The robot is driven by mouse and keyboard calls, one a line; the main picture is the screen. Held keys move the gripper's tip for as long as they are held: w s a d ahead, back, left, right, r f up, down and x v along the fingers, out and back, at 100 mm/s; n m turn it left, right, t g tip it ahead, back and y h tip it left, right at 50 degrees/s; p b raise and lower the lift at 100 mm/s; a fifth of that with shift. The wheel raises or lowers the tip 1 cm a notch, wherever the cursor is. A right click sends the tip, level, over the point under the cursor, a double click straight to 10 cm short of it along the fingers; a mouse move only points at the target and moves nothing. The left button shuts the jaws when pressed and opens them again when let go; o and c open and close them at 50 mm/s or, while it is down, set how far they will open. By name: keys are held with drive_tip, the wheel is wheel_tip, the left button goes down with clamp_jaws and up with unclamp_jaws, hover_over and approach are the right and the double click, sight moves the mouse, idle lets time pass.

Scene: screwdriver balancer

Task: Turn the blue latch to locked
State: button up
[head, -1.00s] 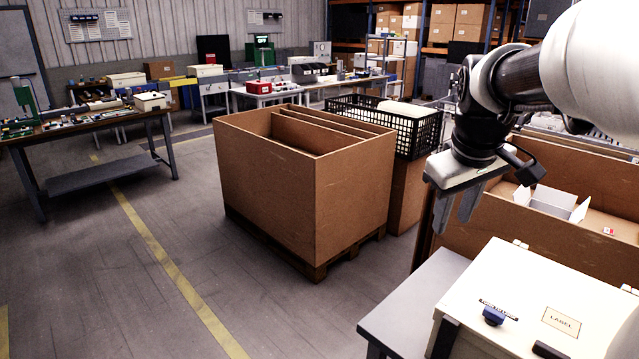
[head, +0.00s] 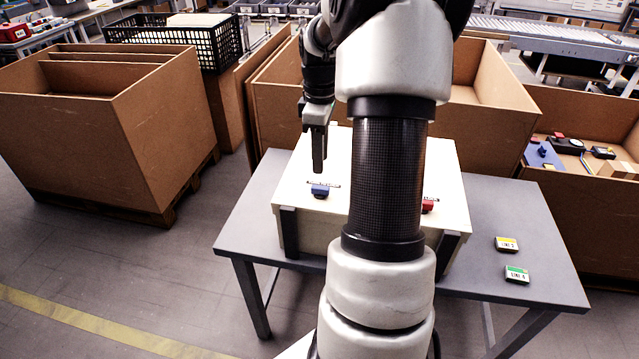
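The blue latch (head: 320,190) sits near the front left of the cream box lid (head: 295,209), beside a thin dark slot with small markings that I cannot read. My gripper (head: 318,168) points down just above and behind the blue latch in the picture. Its fingers look edge-on, so I cannot tell if they are open or shut, or whether they touch the latch. A red latch (head: 428,205) shows at the right of the lid, partly hidden by my arm. The label on the lid is hidden behind my arm.
The box stands on a grey table (head: 510,215). Large cardboard bins (head: 120,110) stand left and behind; another bin (head: 600,225) at right holds assorted parts.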

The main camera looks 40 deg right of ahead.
sight(320, 187)
wheel_tip(320, 187, down, 9)
drive_tip(key=shift+r, duration=0.1)
idle(0.3)
clamp_jaws()
